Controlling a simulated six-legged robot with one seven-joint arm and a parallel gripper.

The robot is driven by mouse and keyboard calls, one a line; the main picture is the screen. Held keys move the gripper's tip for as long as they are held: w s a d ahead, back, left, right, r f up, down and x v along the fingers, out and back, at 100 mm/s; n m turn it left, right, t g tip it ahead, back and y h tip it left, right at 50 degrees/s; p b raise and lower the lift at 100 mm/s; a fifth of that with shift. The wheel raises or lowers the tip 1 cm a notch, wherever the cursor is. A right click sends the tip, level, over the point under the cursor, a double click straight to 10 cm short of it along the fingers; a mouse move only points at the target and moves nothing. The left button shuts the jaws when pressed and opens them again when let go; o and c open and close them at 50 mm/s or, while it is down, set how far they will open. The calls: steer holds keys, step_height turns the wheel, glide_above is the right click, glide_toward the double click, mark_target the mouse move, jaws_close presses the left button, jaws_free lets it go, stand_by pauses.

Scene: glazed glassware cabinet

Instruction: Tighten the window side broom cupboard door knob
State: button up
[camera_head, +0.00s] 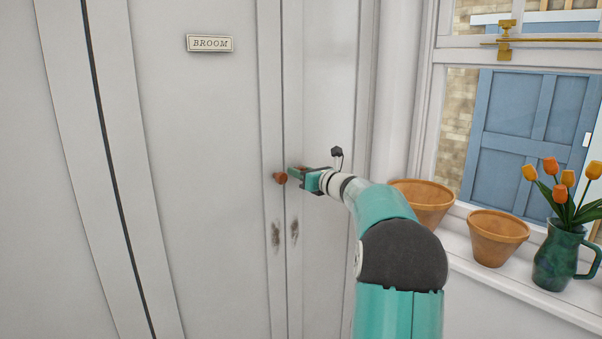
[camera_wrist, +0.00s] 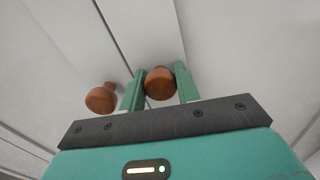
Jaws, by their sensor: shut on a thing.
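The broom cupboard has two pale grey doors, with a left door (camera_head: 200,130) and a narrower-looking window side door (camera_head: 325,95). My gripper (camera_head: 294,174) is at the window side door. In the wrist view, my gripper (camera_wrist: 160,88) is shut on the round brown window side knob (camera_wrist: 160,83), one green finger on each side. The matching left door knob (camera_head: 280,178) is free, just left of the gripper; it also shows in the wrist view (camera_wrist: 100,98). The held knob's base is partly hidden, and I cannot tell how tight it sits.
A BROOM plate (camera_head: 209,43) is on the left door. Dark scuffs (camera_head: 276,234) mark both doors below the knobs. Two terracotta pots (camera_head: 497,238) and a green jug (camera_head: 560,258) of orange tulips stand on the window sill to the right, near my arm.

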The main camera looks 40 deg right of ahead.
stand_by(0.3)
steer(key=o, duration=1)
steer(key=shift+c, duration=0.2)
steer(key=s, duration=1.3)
steer(key=shift+s+d, duration=0.2)
steer(key=shift+s, duration=0.2)
